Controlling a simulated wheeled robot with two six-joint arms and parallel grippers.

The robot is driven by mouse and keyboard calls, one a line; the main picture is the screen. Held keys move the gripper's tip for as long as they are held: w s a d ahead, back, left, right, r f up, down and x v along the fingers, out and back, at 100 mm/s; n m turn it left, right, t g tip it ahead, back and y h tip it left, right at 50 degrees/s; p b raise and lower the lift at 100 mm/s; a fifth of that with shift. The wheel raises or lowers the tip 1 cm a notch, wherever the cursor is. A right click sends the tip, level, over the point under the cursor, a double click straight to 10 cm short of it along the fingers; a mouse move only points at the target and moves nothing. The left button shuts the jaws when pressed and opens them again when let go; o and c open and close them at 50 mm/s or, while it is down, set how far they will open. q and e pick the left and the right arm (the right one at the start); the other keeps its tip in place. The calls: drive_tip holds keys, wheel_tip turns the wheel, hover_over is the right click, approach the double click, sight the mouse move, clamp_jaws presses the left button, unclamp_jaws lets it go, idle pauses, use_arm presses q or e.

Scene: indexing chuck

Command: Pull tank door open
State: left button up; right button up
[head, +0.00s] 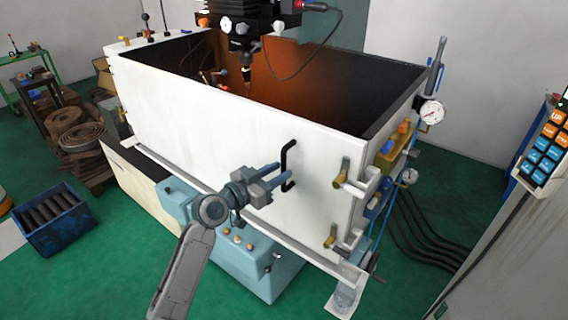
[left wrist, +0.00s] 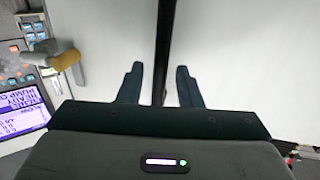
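The tank door (head: 230,135) is the long white front panel of the tank, upright and apparently closed against its side walls. Its black handle (head: 288,158) is a vertical bar near the door's right end. My left gripper (head: 284,178) is at the handle, one finger above the other in the head view. In the left wrist view the black handle (left wrist: 163,45) passes between the two spread fingers (left wrist: 158,88), with a gap on both sides. The gripper is open and does not grip the bar. The handle's lower part is partly hidden by the fingers. My right gripper is not in view.
Brass latches (head: 341,172) and a pressure gauge (head: 431,112) sit at the tank's right end. A blue base (head: 245,265) stands below the door. A blue crate (head: 52,218) lies on the green floor at left. A button panel (head: 548,140) is at right.

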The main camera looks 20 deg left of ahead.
use_arm(q)
drive_tip(key=shift+x, duration=1.3)
clamp_jaws()
drive_tip(key=shift+f, duration=0.1)
